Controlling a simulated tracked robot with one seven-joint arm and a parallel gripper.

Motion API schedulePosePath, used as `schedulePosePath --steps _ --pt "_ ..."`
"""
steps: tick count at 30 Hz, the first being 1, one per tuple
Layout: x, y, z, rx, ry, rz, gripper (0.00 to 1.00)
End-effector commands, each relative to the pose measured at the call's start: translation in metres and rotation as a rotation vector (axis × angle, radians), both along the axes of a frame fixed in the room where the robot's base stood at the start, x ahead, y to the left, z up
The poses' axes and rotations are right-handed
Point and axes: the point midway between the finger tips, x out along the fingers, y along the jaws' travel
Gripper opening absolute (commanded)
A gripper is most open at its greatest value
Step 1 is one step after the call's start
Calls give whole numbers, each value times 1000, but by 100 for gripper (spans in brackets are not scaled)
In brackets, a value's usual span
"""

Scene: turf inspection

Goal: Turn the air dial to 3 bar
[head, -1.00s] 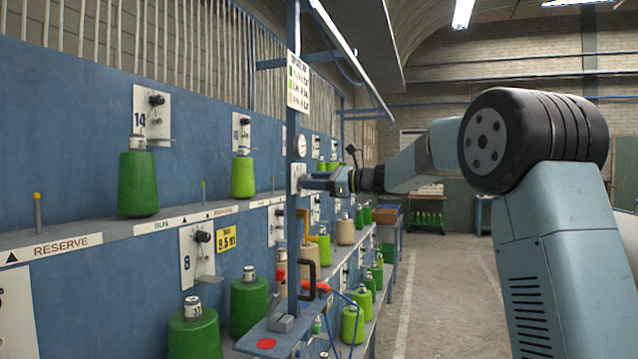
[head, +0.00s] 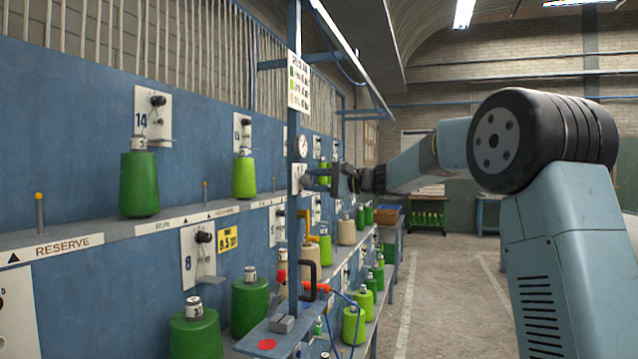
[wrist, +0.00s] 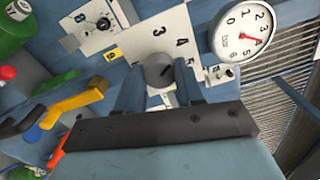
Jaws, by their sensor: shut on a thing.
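The air dial is a grey round knob (wrist: 158,70) on a white plate (wrist: 150,38), where the numbers 3, 4 and 5 show. My gripper (wrist: 160,83) is shut on the knob, one finger on each side; a dark mark shows on its face. In the head view my gripper (head: 322,181) reaches from the right to the white plate (head: 297,178) on the blue post. The round white pressure gauge (wrist: 243,33) has a red needle pointing right and a little down in the wrist view; its exact reading is unclear. The gauge (head: 302,146) is above the dial plate.
A blue post (head: 292,232) carries the dial, a sign (head: 298,82) and a small shelf (head: 268,338). A yellow handle (wrist: 75,105) and an orange-red tool hang below. Green cones (head: 139,184) stand along the blue rack at left. The aisle floor (head: 440,285) is clear.

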Motion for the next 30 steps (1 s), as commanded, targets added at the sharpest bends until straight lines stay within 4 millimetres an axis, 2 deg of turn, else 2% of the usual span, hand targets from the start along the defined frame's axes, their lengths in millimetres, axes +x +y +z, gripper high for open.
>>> schedulePosePath --steps 1,15,30 --pt "-2 4 -1 -14 -38 8 6" --pt "-2 4 -2 -149 -409 8 6" --pt "-1 3 -4 -208 -568 7 7"
